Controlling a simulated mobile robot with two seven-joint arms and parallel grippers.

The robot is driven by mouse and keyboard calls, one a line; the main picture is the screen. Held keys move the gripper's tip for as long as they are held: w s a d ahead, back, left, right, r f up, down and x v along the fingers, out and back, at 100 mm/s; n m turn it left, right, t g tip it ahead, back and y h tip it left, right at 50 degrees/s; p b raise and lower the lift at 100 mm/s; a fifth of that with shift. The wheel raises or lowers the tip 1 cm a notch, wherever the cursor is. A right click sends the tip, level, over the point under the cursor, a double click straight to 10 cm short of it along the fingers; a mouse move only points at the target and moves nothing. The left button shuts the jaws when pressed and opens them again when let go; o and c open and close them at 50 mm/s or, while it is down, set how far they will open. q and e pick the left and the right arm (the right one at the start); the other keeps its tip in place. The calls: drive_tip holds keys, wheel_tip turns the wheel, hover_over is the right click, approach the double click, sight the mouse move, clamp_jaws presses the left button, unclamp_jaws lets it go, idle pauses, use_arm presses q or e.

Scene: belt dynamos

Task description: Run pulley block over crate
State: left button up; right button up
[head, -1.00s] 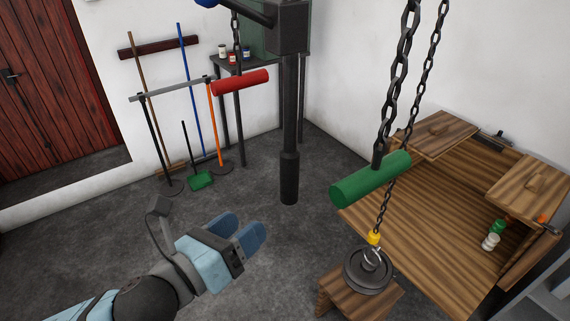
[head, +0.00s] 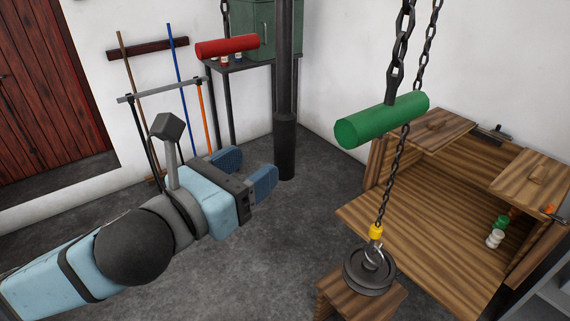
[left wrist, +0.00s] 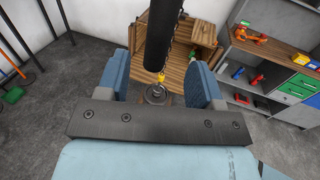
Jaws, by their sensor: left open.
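The wooden crate (head: 400,210) stands open at the right, its lid boards folded out. A stack of dark round weights (head: 370,272) with a yellow hook (head: 376,231) hangs on or rests at the end of a chain, over a small wooden stand (head: 325,297). The pulley block itself is not clearly in view. A thick black post (head: 286,150) comes down from above. My left gripper (head: 257,166) is open just left of the post. In the left wrist view the post (left wrist: 164,30) shows between the open fingers (left wrist: 159,62); contact is not clear. My right gripper is not in view.
A green bar (head: 382,120) and a red bar (head: 227,46) hang on chains. A dark side table (head: 240,68) and long-handled tools (head: 180,90) stand by the back wall. Shelves (left wrist: 262,60) show at right in the left wrist view. The floor in the middle is clear.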

sight(278, 148)
use_arm(q)
drive_tip(key=p+x, duration=0.2)
drive_tip(key=x, duration=0.5)
drive_tip(key=shift+w+d, duration=0.5)
drive_tip(key=shift+w, duration=0.15)
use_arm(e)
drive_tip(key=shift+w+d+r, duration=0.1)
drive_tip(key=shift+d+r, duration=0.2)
